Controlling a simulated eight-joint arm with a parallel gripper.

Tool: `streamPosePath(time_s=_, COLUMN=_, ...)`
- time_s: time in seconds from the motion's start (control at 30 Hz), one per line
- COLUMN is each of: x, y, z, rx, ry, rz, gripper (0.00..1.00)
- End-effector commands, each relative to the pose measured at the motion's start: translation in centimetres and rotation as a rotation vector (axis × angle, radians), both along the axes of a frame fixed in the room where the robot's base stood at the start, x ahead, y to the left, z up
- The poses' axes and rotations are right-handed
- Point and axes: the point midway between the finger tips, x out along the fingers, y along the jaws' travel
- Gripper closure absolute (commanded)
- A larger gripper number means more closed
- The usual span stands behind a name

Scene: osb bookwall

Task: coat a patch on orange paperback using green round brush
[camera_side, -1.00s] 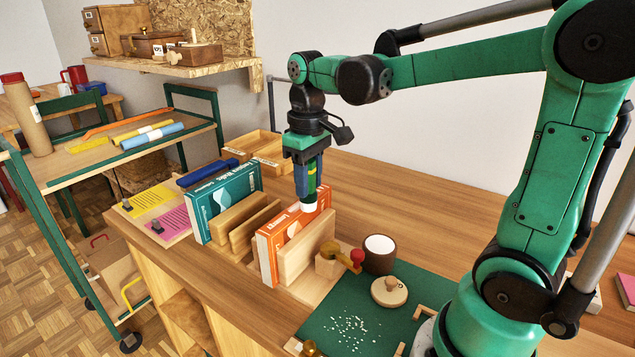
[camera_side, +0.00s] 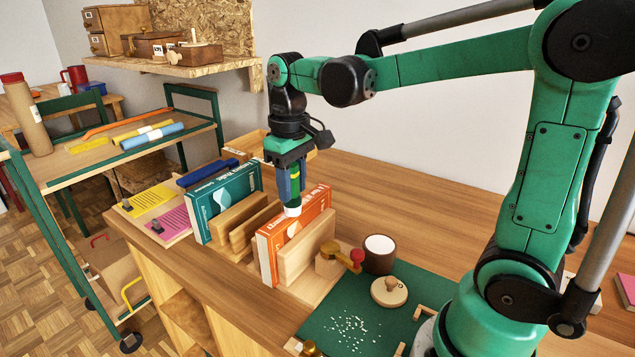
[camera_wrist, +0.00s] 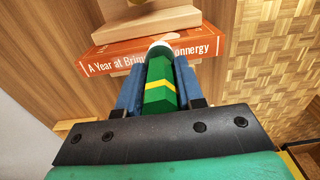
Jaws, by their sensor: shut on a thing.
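My gripper (camera_side: 290,184) is shut on the green round brush (camera_side: 292,180), which points down with its white tip low. The brush also shows in the wrist view (camera_wrist: 160,92), green with a yellow band, between my blue fingers. The orange paperback (camera_side: 312,222) stands upright in a wooden holder on the bench. The brush's white tip is at the top of the paperback, near its spine edge; I cannot tell whether it touches. In the wrist view the paperback's spine (camera_wrist: 110,56) lies across, with the white tip overlapping its edge and hiding part of the title.
A teal book (camera_side: 228,200) stands to the left, with wooden dividers between. A brown pot with white contents (camera_side: 380,243), a round wooden lid (camera_side: 388,291) and a red-knobbed wooden piece (camera_side: 356,256) are to the right. White bits lie on the green mat (camera_side: 392,338).

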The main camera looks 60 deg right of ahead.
Motion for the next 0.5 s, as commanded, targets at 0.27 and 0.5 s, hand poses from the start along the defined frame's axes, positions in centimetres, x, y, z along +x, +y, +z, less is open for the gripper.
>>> streamPosePath(time_s=0.27, x=-1.6, y=0.0, z=1.5, rx=0.000, ry=0.002, rz=0.000, gripper=1.00)
streamPosePath(time_s=0.5, x=-1.6, y=0.0, z=3.9, rx=0.000, ry=0.002, rz=0.000, gripper=1.00)
